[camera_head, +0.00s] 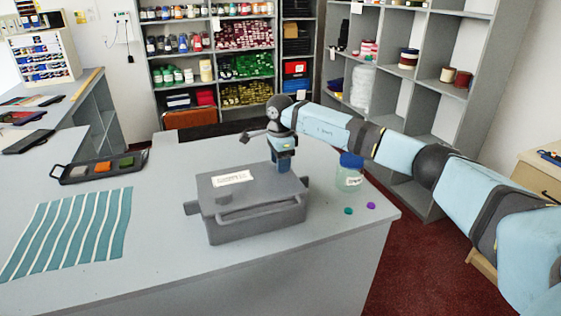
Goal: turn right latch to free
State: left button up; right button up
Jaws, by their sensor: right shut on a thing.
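A dark grey case (258,228) sits on the light grey counter, with a white label (232,178) on its lid and a bar handle at the front. A small raised knob (222,195), likely the left latch, stands on the left part of the lid. My right gripper (284,166) points down at the back right part of the lid. It is shut on the right latch, which its fingers hide, so I cannot tell how the latch is turned. My left gripper is not in view.
A jar (349,176) with a blue lid stands right of the case, near my right arm. A teal disc (348,211) and a purple disc (371,206) lie near the counter's right edge. A dark tray (104,168) and striped swatch (70,232) lie left.

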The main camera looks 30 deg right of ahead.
jog(key=m, duration=0.4)
jog(key=shift+r, duration=0.1)
jog(key=m+p, duration=0.1)
jog(key=m, duration=0.3)
jog(key=shift+m, duration=0.4)
jog(key=m, duration=0.4)
jog(key=shift+m+p, duration=0.3)
jog(key=m, duration=0.4)
jog(key=shift+p, duration=0.3)
jog(key=o, duration=0.9)
